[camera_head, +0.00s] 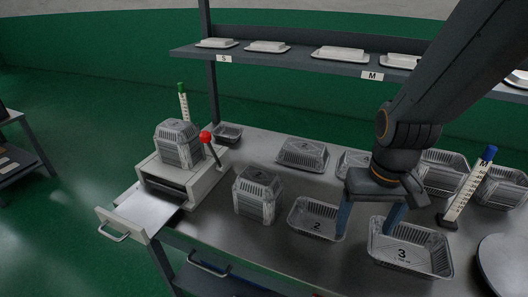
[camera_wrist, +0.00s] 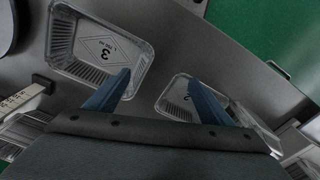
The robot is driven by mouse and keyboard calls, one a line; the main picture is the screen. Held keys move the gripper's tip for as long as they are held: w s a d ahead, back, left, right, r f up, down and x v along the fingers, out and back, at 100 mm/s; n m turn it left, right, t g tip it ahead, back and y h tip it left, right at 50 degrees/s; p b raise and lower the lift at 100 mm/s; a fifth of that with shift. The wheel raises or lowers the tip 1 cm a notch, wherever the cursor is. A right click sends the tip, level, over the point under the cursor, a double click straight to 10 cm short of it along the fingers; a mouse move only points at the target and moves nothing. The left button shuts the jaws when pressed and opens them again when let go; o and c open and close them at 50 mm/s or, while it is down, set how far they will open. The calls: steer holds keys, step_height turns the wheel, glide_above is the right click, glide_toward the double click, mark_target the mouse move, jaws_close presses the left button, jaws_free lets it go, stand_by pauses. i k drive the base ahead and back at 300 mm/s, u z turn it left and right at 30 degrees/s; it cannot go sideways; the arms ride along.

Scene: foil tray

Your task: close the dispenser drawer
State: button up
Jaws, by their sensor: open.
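The dispenser (camera_head: 183,178) is a pale box at the table's left end, with a red-knobbed lever (camera_head: 206,137) on its right side and a stack of foil trays on top. Its drawer (camera_head: 146,211) is pulled out toward the front left, past the table edge, with a flat light sheet-like floor and a handle (camera_head: 113,233) on its front. My gripper (camera_head: 369,226) is well to the right of the drawer, pointing down over foil trays 2 and 3. Its two blue fingers are wide apart and also show in the wrist view (camera_wrist: 160,85), with nothing between them.
Foil tray 2 (camera_head: 298,207) and foil tray 3 (camera_head: 376,247) lie below my gripper. A tray stack (camera_head: 257,198) stands between it and the dispenser. A blue-topped post (camera_head: 468,188) stands at right. A shelf (camera_head: 300,62) runs above the back. Floor left of the drawer is clear.

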mark_target(141, 217)
steer(key=u, duration=1.2)
steer(key=k, duration=0.25)
steer(key=u, duration=0.7)
steer(key=i, duration=0.45)
steer(key=k, duration=0.45)
steer(key=u, duration=0.75)
steer(key=i, duration=0.55)
steer(key=z, duration=0.9)
